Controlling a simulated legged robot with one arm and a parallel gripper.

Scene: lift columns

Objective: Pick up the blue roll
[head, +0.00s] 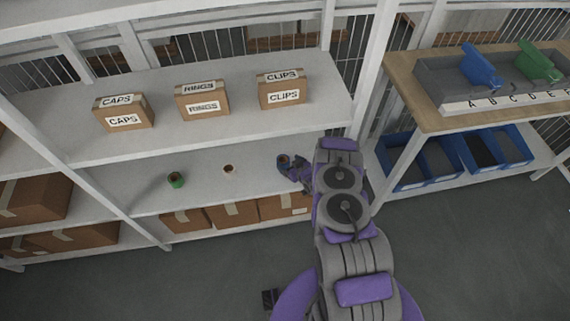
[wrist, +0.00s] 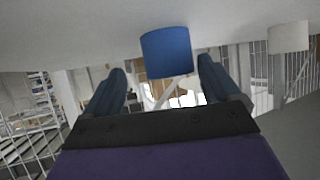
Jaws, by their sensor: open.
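The blue roll (head: 283,160) stands upright on the middle shelf, near its right end. My gripper (head: 291,169) is right at it, low over the same shelf, reaching in from the right and front. In the wrist view the blue roll (wrist: 166,52) shows between the two dark blue fingers of my open gripper (wrist: 162,75), with a gap on each side. I cannot tell whether it is between the fingertips or just beyond them. That view looks upside down, with the shelf surface along the top.
A white roll (head: 229,169) and a green roll (head: 176,181) stand to the left on the same shelf (head: 205,190). Boxes marked CAPS (head: 124,112), RINGS (head: 203,99) and CLIPS (head: 283,90) sit on the shelf above. A white post (head: 370,70) rises at the right.

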